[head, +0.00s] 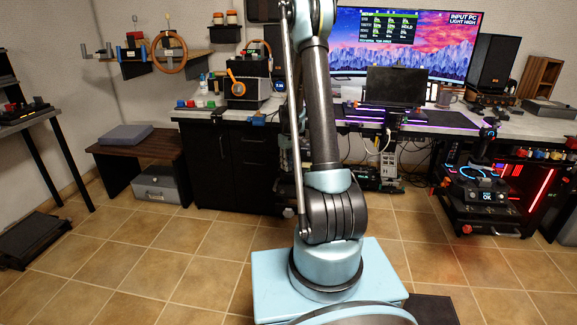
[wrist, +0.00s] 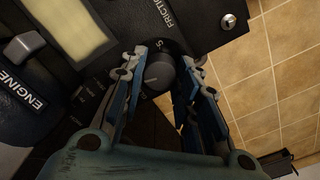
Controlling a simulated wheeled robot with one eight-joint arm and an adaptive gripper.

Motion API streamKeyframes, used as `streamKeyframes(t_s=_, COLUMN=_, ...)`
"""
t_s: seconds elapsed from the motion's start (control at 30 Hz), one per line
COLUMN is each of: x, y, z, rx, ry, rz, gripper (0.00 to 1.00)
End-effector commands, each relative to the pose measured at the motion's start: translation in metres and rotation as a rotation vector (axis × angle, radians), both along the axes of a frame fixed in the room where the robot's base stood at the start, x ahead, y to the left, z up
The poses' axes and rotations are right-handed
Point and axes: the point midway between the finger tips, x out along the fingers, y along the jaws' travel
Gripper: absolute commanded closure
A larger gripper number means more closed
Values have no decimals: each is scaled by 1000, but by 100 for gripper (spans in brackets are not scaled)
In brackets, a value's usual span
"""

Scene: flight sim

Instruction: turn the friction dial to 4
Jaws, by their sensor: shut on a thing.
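The friction dial (wrist: 158,72) is a dark round knob on a black panel, seen in the wrist view. The word "FRICTION" is printed beside it, partly cut off at the top edge. My gripper (wrist: 162,66) has its two fingers on either side of the dial and is shut on it. The dial's numbers are mostly hidden by the fingers, so I cannot tell its setting. In the head view my arm rises in front of the desk; my gripper and the dial are not visible there.
An engine lever labelled "ENGINE" (wrist: 22,92) and a pale panel (wrist: 72,28) lie left of the dial. A screw head (wrist: 229,21) is at the panel's right edge, with tiled floor (wrist: 275,85) beyond. The head view shows a monitor (head: 410,45) on the desk.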

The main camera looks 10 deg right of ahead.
Motion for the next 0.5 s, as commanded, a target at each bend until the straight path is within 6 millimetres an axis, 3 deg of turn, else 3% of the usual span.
streamKeyframes(t_s=0.5, x=0, y=0, z=0, rx=-1, ry=0, rz=-477, gripper=94)
